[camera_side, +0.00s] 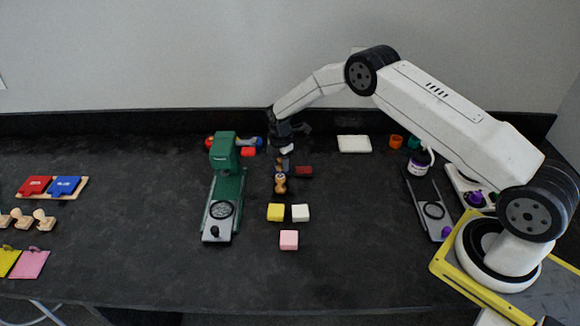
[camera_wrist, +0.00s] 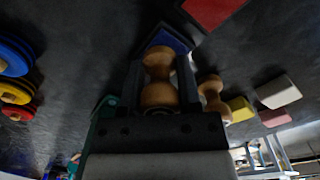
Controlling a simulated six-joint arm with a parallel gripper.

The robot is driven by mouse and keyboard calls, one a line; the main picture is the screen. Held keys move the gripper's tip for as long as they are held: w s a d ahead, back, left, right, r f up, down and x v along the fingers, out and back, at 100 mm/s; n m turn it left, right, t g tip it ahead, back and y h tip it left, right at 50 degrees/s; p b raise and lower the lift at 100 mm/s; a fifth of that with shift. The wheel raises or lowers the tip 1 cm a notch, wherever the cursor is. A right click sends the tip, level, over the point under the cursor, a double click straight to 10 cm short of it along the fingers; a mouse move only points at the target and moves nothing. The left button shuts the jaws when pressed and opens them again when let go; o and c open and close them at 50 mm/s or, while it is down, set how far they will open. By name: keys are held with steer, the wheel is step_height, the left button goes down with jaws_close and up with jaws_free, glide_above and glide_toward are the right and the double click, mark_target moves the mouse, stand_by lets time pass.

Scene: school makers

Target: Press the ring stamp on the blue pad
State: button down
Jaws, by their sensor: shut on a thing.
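My gripper (camera_side: 286,140) is shut on a wooden stamp (camera_wrist: 158,65), held by its rounded handle between the two dark fingers in the wrist view. The blue pad (camera_wrist: 170,40) lies just beyond the held stamp, partly hidden by it. In the side view the blue pad (camera_side: 285,163) is small and partly covered beneath my gripper. I cannot tell whether the stamp touches it. The stamp's face is hidden, so its ring does not show. A second wooden stamp (camera_side: 281,183) stands nearer the front; it also shows in the wrist view (camera_wrist: 212,95).
A dark red pad (camera_side: 304,172) lies right of the blue one. Yellow (camera_side: 275,212), white (camera_side: 300,213) and pink (camera_side: 289,240) blocks stand in front. A green press (camera_side: 223,170) stands left. A white slab (camera_side: 354,144) lies back right. The table between press and left-hand items is clear.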

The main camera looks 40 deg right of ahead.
steer(key=shift+r, duration=2.5)
